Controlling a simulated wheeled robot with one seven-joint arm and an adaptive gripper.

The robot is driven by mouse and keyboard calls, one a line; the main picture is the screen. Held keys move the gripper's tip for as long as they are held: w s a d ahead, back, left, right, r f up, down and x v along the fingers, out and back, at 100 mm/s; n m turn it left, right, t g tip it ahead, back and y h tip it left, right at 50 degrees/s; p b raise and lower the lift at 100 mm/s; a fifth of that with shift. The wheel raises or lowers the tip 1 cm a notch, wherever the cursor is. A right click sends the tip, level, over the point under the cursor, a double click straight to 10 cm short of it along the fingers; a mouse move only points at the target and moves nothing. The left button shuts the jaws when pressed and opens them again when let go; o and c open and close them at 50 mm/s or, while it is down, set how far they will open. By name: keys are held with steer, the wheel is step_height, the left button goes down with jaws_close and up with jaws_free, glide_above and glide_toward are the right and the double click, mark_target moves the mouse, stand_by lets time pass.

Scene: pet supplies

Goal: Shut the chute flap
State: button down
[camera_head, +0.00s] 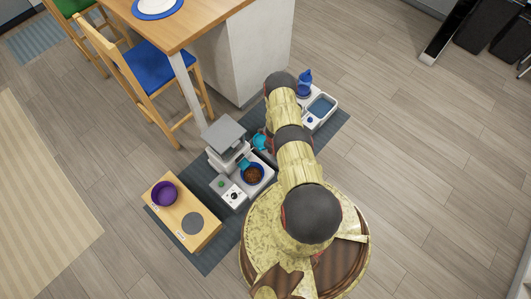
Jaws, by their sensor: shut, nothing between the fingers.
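A grey and white feeder (216,158) stands on the mat, with a square grey lid on top. A small teal piece (244,162) shows at its front, above a blue bowl (244,176) of brown kibble; it looks like the chute flap, but it is too small to tell how far it stands open. Another teal object (259,141) is just behind, partly covered by my arm. My arm reaches up the picture, right of the feeder. My gripper cannot be made out; my own arm links hide the area beyond the feeder.
A wooden stand (207,233) with a purple bowl (164,193) is left of the feeder. A blue and white water unit (320,108) is at the mat's far end. A blue-seated chair (158,75) and table (195,20) stand behind.

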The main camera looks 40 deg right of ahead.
steer(key=shift+f, duration=0.1)
step_height(320, 180, down, 10)
steer(key=b, duration=1.2)
steer(key=shift+w+a+r+b, duration=0.1)
steer(key=shift+w+r+b, duration=0.2)
steer(key=shift+w+b, duration=0.6)
steer(key=shift+w+a+r+b, duration=0.1)
steer(key=shift+w+r+b, duration=0.3)
steer(key=shift+b, duration=0.8)
steer(key=shift+w+a+r+b, duration=0.1)
steer(key=shift+w+r+b, duration=0.05)
steer(key=shift+w+b, duration=0.8)
steer(key=shift+s, duration=0.1)
steer(key=shift+r, duration=0.15)
steer(key=p, duration=0.2)
steer(key=shift+w+r+p, duration=0.2)
steer(key=shift+r+p, duration=0.1)
